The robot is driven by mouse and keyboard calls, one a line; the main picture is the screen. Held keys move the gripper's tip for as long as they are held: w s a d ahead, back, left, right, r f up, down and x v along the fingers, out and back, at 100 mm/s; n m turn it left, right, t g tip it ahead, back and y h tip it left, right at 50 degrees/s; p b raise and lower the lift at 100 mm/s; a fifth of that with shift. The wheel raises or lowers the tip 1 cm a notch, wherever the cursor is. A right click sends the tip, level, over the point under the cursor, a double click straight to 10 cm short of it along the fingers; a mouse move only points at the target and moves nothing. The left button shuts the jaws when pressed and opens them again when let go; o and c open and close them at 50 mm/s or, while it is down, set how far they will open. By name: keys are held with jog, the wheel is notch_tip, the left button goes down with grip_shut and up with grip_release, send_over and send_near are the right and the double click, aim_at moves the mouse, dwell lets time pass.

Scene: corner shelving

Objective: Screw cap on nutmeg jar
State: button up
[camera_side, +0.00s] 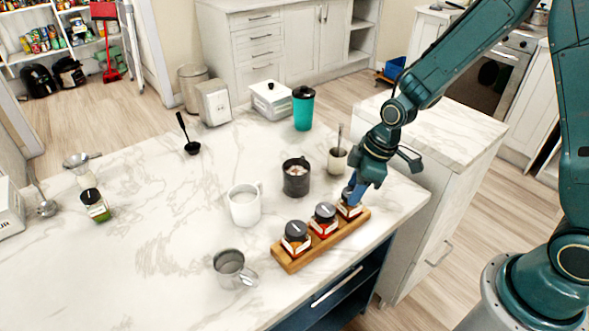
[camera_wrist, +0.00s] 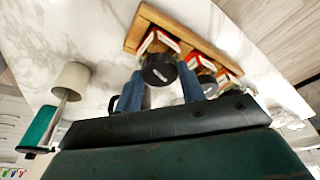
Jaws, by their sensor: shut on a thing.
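A wooden rack (camera_side: 290,263) holds a row of three small jars with red labels and dark caps. My gripper (camera_side: 354,194) points down at the jar (camera_side: 349,210) on the rack's right end. In the wrist view my blue fingers (camera_wrist: 164,88) stand on either side of that jar's black cap (camera_wrist: 159,70), and the gripper is shut on it. The cap sits on the jar, whose label shows behind it. The middle jar (camera_side: 324,220) and the left jar (camera_side: 295,238) stand capped in the rack. The labels are too small to read, so I cannot tell which is nutmeg.
Near the rack stand a black mug (camera_side: 296,178), a white mug (camera_side: 244,205), a metal cup (camera_side: 231,268) and a small pot with a spoon (camera_side: 337,161). A teal tumbler (camera_side: 303,112) is behind. A green-filled jar (camera_side: 95,206) stands at left. The counter's left middle is clear.

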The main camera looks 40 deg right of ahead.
jog(key=shift+m+t+h, duration=0.3)
jog(key=shift+m+h, duration=0.2)
jog(key=shift+m, duration=1.7)
jog(key=shift+a+m, duration=0.1)
jog(key=shift+m, duration=0.3)
jog(key=shift+a+f+m+h, duration=0.1)
jog(key=shift+m+h, duration=0.6)
jog(key=shift+m, duration=1.2)
jog(key=o, duration=1.1)
jog(key=shift+c, duration=0.2)
jog(key=shift+s, duration=0.1)
